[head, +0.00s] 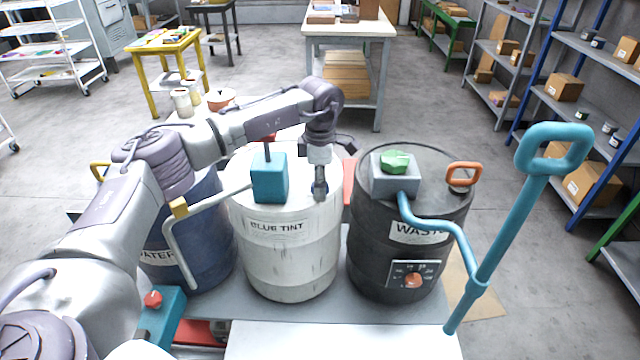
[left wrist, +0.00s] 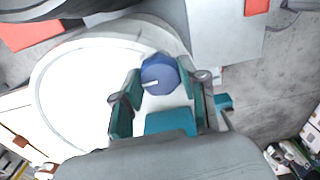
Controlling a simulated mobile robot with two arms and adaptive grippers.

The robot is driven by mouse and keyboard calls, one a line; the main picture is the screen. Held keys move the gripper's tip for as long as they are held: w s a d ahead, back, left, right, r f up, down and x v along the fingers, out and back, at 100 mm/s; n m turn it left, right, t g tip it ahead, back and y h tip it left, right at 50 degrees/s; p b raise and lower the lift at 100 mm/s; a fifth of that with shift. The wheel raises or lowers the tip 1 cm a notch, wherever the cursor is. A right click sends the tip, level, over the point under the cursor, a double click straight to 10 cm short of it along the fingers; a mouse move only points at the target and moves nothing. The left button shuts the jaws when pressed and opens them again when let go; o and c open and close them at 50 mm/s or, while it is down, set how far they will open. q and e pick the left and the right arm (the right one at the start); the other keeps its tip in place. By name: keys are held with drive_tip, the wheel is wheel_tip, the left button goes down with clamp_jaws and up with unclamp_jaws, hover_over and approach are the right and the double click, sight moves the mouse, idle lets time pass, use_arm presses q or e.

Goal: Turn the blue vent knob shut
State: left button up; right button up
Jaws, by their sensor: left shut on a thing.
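The blue vent knob (left wrist: 160,73) shows in the left wrist view on top of the white drum, with a pale pointer mark on its face. My left gripper (head: 320,188) reaches down at the right side of the drum's lid in the head view. In the left wrist view its teal fingers lie on either side of the knob and are shut on it. In the head view the knob is hidden by the gripper. The white drum (head: 290,268) is labelled BLUE TINT. My right gripper is in no view.
A teal box (head: 270,178) with a red top and bent pipe stands on the white drum, close left of my gripper. A blue drum (head: 205,250) is left, a dark WASTE drum (head: 380,265) right. A tall teal handle (head: 510,215) rises at far right.

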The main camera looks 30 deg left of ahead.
use_arm(q)
drive_tip(key=shift+r, duration=0.15)
idle(0.4)
drive_tip(key=o, duration=1.1)
drive_tip(key=shift+o, duration=0.2)
wheel_tip(320, 180, up, 12)
